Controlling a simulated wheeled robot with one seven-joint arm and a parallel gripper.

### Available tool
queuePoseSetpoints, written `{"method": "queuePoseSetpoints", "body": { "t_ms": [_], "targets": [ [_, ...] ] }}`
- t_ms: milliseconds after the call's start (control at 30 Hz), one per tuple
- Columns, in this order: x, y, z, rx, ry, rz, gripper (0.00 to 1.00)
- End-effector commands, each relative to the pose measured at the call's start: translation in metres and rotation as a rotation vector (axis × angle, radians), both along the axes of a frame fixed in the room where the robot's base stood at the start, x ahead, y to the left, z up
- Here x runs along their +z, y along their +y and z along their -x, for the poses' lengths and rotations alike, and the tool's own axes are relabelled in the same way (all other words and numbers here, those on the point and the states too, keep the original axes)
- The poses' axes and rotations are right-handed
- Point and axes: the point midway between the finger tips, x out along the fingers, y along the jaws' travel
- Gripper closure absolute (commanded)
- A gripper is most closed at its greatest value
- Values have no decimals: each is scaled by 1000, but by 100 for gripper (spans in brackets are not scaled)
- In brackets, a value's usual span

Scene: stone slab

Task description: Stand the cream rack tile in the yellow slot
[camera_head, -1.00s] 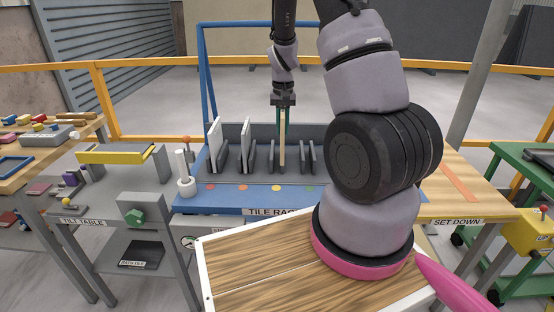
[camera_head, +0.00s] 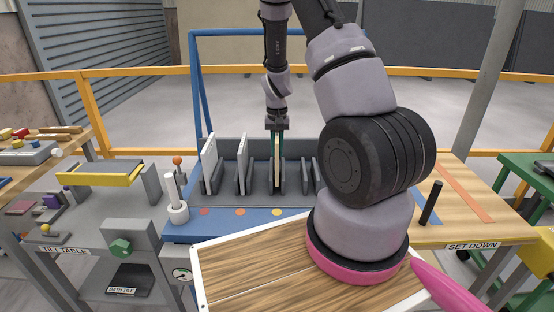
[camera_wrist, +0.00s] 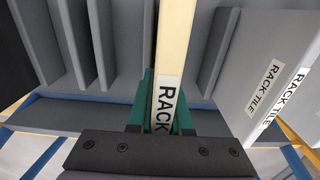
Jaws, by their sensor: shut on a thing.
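My gripper (camera_head: 277,148) is shut on the cream rack tile (camera_head: 277,172), which hangs upright below the green fingers. In the head view the tile is between the grey dividers of the slot behind the yellow dot (camera_head: 277,212) on the blue tile rack (camera_head: 225,222). Whether its lower edge touches the slot floor cannot be told. In the wrist view the tile (camera_wrist: 174,40) runs edge-on between the fingers (camera_wrist: 164,100), with a RACK label on its edge and dividers on both sides.
White tiles stand in the red-dot slot (camera_head: 209,160) and orange-dot slot (camera_head: 242,158), left of the held tile. An empty-looking slot (camera_head: 307,175) lies to the right, partly hidden by my arm. The set-down table (camera_head: 470,215) with a black peg (camera_head: 431,203) is at right.

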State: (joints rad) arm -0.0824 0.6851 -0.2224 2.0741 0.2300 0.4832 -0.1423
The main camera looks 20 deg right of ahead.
Motion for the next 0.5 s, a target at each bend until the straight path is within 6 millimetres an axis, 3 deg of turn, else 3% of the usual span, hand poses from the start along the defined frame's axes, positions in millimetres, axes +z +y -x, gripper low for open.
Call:
{"method": "queuePoseSetpoints", "body": {
  "t_ms": [233, 500],
  "targets": [
    [-32, 0, 1, -2, 2, 0, 100],
    [-35, 0, 0, 0, -1, 0, 100]
  ]
}}
